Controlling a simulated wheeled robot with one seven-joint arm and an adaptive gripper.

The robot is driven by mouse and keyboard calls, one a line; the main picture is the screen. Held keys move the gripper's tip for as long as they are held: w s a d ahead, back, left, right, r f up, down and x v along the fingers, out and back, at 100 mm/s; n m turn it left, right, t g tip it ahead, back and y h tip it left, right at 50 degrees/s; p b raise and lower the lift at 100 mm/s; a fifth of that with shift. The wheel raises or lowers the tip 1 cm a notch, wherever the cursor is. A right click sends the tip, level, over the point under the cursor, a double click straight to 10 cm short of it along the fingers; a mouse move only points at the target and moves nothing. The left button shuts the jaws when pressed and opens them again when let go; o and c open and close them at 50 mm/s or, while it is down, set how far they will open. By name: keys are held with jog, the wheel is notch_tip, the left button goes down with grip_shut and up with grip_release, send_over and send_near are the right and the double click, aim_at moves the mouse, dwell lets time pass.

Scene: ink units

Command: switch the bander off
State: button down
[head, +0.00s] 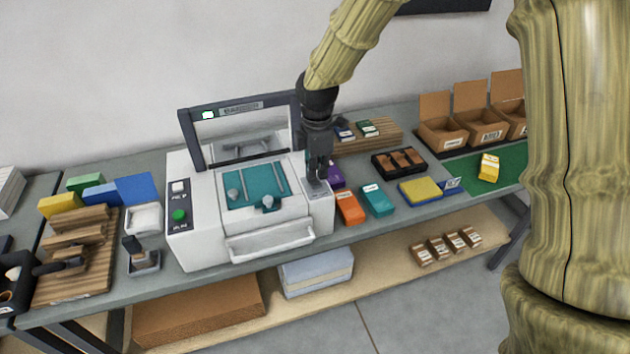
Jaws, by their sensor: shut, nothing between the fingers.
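The bander appears to be the white machine (200,235) on the grey table, with a teal bed (240,198) and a raised dark-framed lid (187,140). A small pale green light (208,115) glows on the lid frame. Its left front panel has a white switch or button (178,187) and a green round button (179,215); their labels are too small to read. My gripper (318,178) is shut and empty, pointing down at the machine's right-hand top panel (318,193). I cannot tell whether it touches. Whatever lies directly under the fingertips is hidden.
Orange (349,208) and teal (378,199) boxes stand close right of the machine, with a purple item (334,174) behind. A black tray (398,162) and open cartons (443,133) lie farther right. A stamp-like tool (138,255) stands at left.

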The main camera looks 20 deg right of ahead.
aim_at(317, 185)
jog(key=shift+f, duration=0.1)
jog(key=shift+f+b, duration=0.5)
jog(key=shift+f, duration=0.8)
notch_tip(317, 185, up, 7)
jog(key=p, duration=0.6)
